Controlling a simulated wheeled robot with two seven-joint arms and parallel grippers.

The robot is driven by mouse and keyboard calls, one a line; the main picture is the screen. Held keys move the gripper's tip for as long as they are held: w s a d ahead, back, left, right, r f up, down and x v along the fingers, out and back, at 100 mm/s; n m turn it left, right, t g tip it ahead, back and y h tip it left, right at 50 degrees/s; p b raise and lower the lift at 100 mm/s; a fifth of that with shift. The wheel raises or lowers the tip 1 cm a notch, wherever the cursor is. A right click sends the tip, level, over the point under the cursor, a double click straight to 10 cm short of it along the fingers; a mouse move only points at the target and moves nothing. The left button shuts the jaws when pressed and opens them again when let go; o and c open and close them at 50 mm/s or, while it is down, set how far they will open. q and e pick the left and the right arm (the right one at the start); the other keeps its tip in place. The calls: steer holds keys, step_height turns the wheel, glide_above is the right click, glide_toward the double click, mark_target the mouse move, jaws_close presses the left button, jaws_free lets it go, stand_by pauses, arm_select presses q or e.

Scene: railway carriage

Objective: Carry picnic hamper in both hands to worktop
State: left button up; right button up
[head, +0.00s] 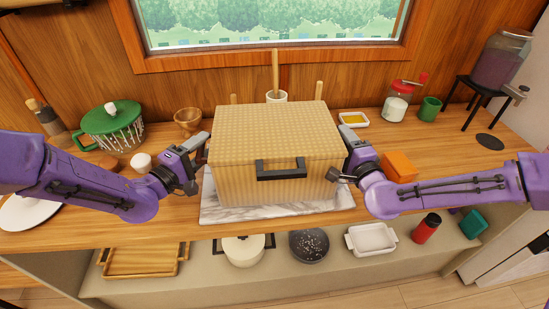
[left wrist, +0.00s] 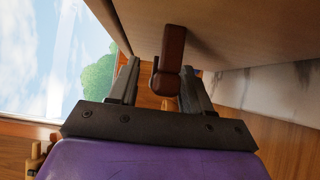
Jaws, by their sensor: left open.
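The picnic hamper (head: 274,133) is a tan woven box with a dark front handle (head: 281,172). It sits level on a pale marble slab (head: 225,212) on the wooden worktop (head: 120,232). My left gripper (head: 192,172) is at the hamper's left side. In the left wrist view its open fingers (left wrist: 160,85) stand either side of a brown handle (left wrist: 168,62) beside the hamper wall (left wrist: 245,28). My right gripper (head: 343,175) is at the hamper's right side; its fingertips are too small and partly hidden to tell their state.
A green-lidded pot (head: 110,130) and a wooden cup (head: 188,120) stand left. An orange box (head: 399,166) lies close to my right arm. A red-lidded jar (head: 396,104), a green cup (head: 430,108) and a drink dispenser (head: 500,60) stand right. A shelf below holds dishes.

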arm_select(q)
steer(key=shift+w+d, duration=0.1)
steer(key=shift+w, duration=0.05)
arm_select(e)
steer(key=shift+w, duration=0.2)
arm_select(q)
steer(key=shift+c, duration=0.3)
arm_select(e)
steer(key=shift+c, duration=0.3)
arm_select(q)
jaws_close()
arm_select(e)
jaws_close()
arm_select(q)
steer(key=shift+r, duration=0.15)
arm_select(e)
steer(key=shift+r, duration=0.15)
